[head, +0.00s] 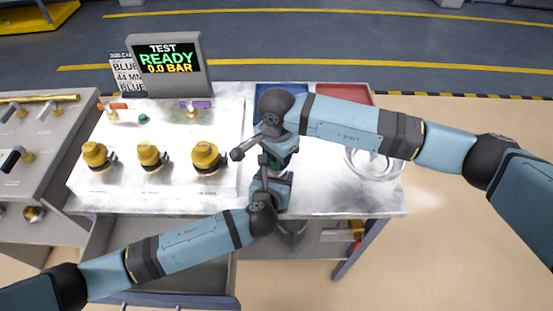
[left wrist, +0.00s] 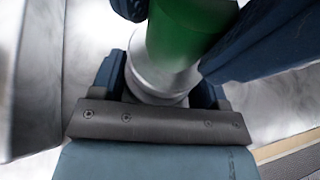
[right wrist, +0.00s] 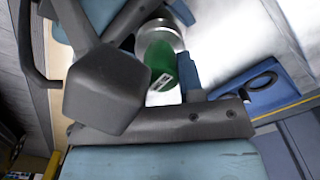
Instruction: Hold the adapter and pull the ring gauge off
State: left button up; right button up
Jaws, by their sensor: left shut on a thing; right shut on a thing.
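The adapter (left wrist: 150,82) is a silver metal cylinder between the two fingers of my left gripper (left wrist: 160,88), which is shut on it. The ring gauge (right wrist: 160,55) is a green cylinder with a small white label, in line with the adapter and touching it. It also shows green in the left wrist view (left wrist: 185,30). My right gripper (head: 275,148) is shut on the green gauge from above. One right finger shows beside the gauge in the right wrist view; a dark grey block hides the other. My left gripper (head: 268,172) comes from the front, over the bench.
A blue tray (head: 268,89) and a red tray (head: 345,90) lie at the bench's back. A clear round dish (head: 375,166) stands right, partly under my right arm. Several yellow-capped fittings (head: 205,156) stand left. The test display (head: 168,60) reads READY, 0.0 BAR.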

notch_tip(320, 180, up, 14)
dwell(0.8)
pick_arm(q)
jog(key=o, duration=1.1)
jog(key=shift+c, duration=0.2)
